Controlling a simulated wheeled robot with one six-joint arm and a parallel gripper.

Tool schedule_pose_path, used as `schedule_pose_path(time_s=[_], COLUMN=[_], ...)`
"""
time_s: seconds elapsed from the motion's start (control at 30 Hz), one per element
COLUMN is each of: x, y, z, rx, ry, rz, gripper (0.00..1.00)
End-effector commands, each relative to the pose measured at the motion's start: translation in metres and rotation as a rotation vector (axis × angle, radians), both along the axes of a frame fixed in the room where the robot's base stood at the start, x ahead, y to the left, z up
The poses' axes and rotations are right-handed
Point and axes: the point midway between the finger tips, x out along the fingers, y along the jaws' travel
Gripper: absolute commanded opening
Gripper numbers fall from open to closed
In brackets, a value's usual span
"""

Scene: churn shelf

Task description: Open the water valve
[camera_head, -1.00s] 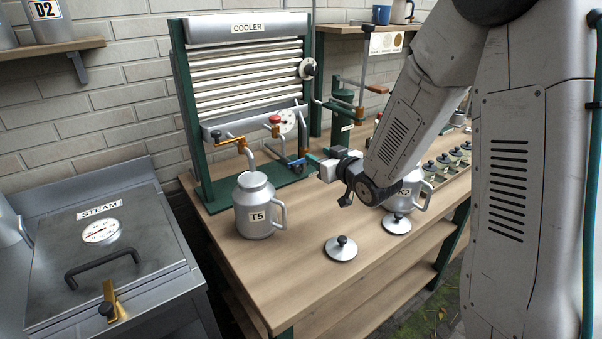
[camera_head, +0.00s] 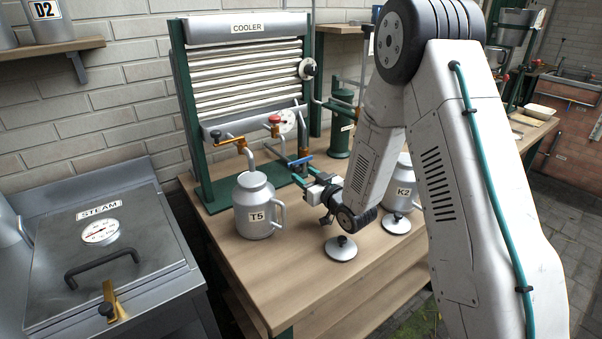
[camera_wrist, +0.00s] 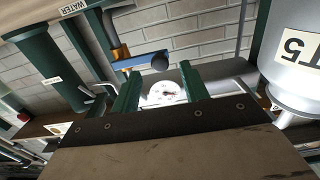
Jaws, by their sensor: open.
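The water valve's blue lever (camera_head: 300,161) sits on a brass body at the lower right of the cooler (camera_head: 247,65). In the wrist view the blue lever (camera_wrist: 140,61) lies crosswise just beyond my fingertips, its dark round end near the middle. The brass body (camera_wrist: 120,50) is to its left, near a WATER label (camera_wrist: 73,7). My gripper (camera_head: 303,174) is open and empty, just below and in front of the lever. Its green fingers (camera_wrist: 161,85) are apart in the wrist view, with a gap visible between them and the lever. Contact is not visible.
Can T5 (camera_head: 254,208) stands close left of my gripper, under the cooler's spout. Can K2 (camera_head: 403,190) and a loose lid (camera_head: 341,248) are to the right. A red-knobbed valve (camera_head: 274,121) and an orange lever (camera_head: 229,140) are nearby. The table front (camera_head: 300,285) is clear.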

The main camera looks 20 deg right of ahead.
Motion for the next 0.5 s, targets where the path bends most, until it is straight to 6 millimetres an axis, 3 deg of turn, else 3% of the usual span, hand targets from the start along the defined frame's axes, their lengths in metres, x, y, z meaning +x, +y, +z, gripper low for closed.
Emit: schedule_pose_path(time_s=[0.2, 0.5], x=[0.023, 0.027], y=[0.007, 0.009], z=[0.001, 0.001], rx=[0.0, 0.0], ry=[-0.001, 0.0], rz=[-0.001, -0.001], gripper=[0.45, 0.45])
